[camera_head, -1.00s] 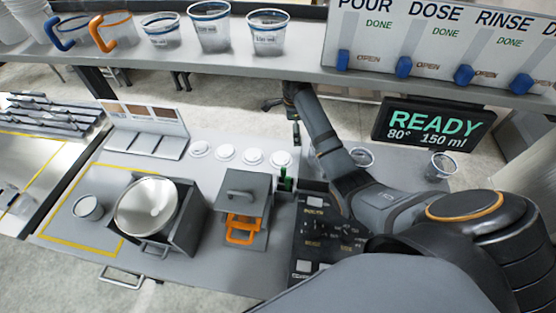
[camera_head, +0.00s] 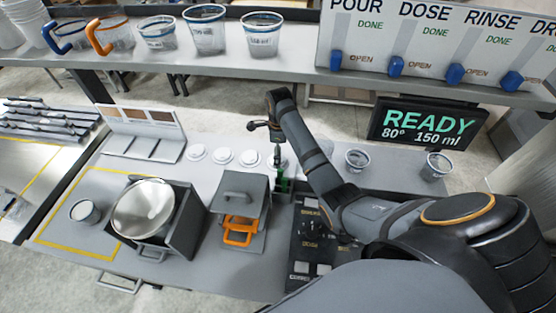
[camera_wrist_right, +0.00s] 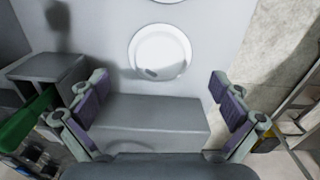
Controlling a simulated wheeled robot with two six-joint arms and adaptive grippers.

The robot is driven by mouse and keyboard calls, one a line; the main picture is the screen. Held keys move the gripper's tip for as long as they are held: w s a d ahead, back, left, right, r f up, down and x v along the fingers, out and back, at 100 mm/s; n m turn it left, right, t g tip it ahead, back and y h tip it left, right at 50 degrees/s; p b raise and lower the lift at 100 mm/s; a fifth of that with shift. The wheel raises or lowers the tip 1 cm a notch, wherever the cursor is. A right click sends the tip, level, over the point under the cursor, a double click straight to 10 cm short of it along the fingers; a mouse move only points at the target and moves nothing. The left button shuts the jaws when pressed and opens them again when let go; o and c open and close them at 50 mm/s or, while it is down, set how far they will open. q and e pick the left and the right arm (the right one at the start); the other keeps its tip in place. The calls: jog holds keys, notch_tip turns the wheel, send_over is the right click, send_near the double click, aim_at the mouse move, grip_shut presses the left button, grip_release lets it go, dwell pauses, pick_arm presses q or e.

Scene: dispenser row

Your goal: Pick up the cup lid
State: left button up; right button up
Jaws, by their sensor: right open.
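White round cup lids lie in a row on the grey counter in the head view: a left one (camera_head: 197,153), a middle one (camera_head: 222,155) and a right one (camera_head: 249,158). The right end of the row is partly hidden by my right gripper (camera_head: 265,140). In the right wrist view a white lid (camera_wrist_right: 160,50) lies flat just ahead of the fingers. My right gripper (camera_wrist_right: 163,85) is open and empty, its two purple-padded fingers spread wide, apart from the lid. Another lid shows in part at the top edge there. My left gripper is not in view.
A grey box with an orange handle (camera_head: 238,236) and a green-topped item (camera_head: 283,185) stand near the lids. A pan (camera_head: 145,208) sits at left. Clear cups (camera_head: 357,159) stand at right. A shelf (camera_head: 200,72) with cups runs overhead.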

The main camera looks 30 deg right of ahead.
aim_at(285, 161)
jog(key=shift+f, duration=1.4)
jog(key=c, duration=1.1)
